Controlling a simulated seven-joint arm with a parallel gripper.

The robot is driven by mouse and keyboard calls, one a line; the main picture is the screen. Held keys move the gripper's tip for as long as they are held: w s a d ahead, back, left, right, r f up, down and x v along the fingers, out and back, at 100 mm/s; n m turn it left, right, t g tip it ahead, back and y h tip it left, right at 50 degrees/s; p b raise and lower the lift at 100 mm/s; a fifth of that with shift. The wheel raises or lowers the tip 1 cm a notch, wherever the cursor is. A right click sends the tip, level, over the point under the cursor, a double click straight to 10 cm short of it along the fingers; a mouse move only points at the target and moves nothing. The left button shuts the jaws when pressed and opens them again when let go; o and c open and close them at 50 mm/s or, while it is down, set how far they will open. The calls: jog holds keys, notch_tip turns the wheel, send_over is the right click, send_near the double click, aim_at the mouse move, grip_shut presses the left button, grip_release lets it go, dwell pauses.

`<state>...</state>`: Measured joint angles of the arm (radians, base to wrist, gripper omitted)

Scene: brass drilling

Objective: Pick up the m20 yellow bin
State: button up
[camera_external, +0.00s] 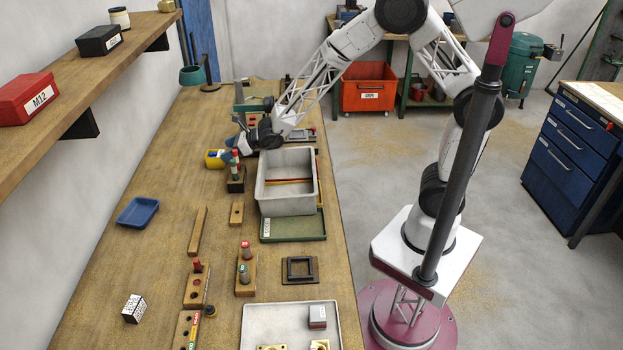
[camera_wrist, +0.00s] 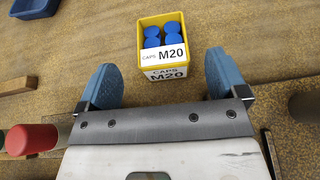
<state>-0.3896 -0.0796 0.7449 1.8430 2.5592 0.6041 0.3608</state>
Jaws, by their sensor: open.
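The m20 yellow bin (camera_wrist: 164,50) stands on the wooden bench in the wrist view, just ahead of my gripper (camera_wrist: 160,82). It has a white "CAPS M20" label and holds blue caps. My gripper is open, with its two blue fingers apart and nothing between them; the bin lies beyond the fingertips, roughly centred. In the external view the yellow bin (camera_external: 214,159) sits at the left of my gripper (camera_external: 232,148), partly hidden by it.
A red-topped peg (camera_wrist: 30,139) stands close at the left of my gripper. A grey tub (camera_external: 288,205) stands on the bench nearby. A blue tray (camera_external: 138,212) lies farther left. Bare bench lies between the tray and the yellow bin.

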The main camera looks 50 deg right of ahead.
aim_at(207, 156)
jog(key=shift+w+a+f, duration=0.1)
jog(key=shift+w+a, duration=0.1)
jog(key=shift+w, duration=0.05)
jog(key=shift+w, duration=0.1)
jog(key=shift+x, duration=2.5)
jog(key=c, duration=1)
jog(key=shift+c, duration=0.2)
notch_tip(207, 156, up, 10)
